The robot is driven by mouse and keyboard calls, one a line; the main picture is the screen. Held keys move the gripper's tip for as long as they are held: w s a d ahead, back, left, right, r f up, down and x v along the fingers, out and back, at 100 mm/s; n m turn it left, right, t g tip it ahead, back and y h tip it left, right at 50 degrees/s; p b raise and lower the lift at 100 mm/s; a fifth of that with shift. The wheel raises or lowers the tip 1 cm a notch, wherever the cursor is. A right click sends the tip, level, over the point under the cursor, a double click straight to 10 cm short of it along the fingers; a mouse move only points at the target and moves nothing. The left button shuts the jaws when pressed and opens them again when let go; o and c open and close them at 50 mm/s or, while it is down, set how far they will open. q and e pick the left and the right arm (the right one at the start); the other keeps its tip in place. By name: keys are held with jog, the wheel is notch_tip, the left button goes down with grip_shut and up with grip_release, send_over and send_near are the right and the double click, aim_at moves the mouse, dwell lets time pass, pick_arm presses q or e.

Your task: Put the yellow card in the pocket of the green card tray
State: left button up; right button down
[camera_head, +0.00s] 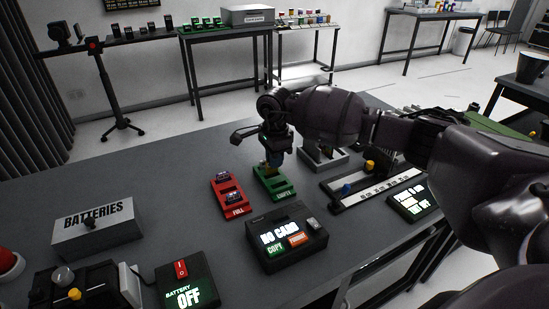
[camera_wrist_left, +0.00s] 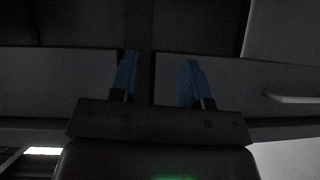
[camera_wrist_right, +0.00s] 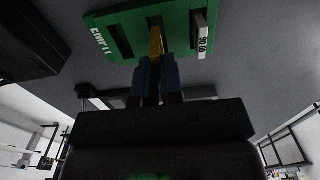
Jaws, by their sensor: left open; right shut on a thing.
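The yellow card (camera_wrist_right: 156,42) is held between the blue fingertips of my right gripper (camera_wrist_right: 156,72). Its far end overlaps the middle slot of the green card tray (camera_wrist_right: 126,19) in the right wrist view; I cannot tell how deep it sits. In the head view the tray (camera_head: 287,190), labelled EMPTY, lies flat on the table, with my right gripper (camera_head: 273,163) just above it, partly hiding it. A dark card with a white label (camera_wrist_right: 202,42) stands at the tray's right in the right wrist view. My left gripper (camera_wrist_left: 157,70) is open and empty, facing a dark surface.
A red tray (camera_head: 240,210) labelled FULL holds cards left of the green tray. A black card reader (camera_head: 287,238) reading NO CARD stands in front. A long slider panel (camera_head: 375,180) is to the right. A BATTERIES box (camera_head: 97,235) is at the left. Bare table lies behind the trays.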

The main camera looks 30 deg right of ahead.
pick_arm(q)
jog(key=shift+s+f+b, duration=0.2)
jog(key=shift+f+b, duration=0.1)
jog(key=shift+f, duration=0.15)
jog(key=shift+s+f+b, duration=0.2)
jog(key=shift+f+b, duration=0.05)
jog(key=shift+f, duration=0.2)
pick_arm(e)
jog(key=shift+f, duration=1.4)
jog(key=c, duration=1.2)
grip_release()
jog(key=shift+r, duration=0.1)
notch_tip(320, 180, up, 4)
jog(key=shift+w+f, duration=0.1)
jog(key=shift+f, duration=0.05)
notch_tip(320, 180, up, 6)
jog(key=shift+f+p, duration=0.25)
jog(key=shift+p, duration=0.15)
jog(key=shift+r, duration=0.75)
pick_arm(q)
jog(key=shift+w+r, duration=0.25)
jog(key=shift+r, duration=0.5)
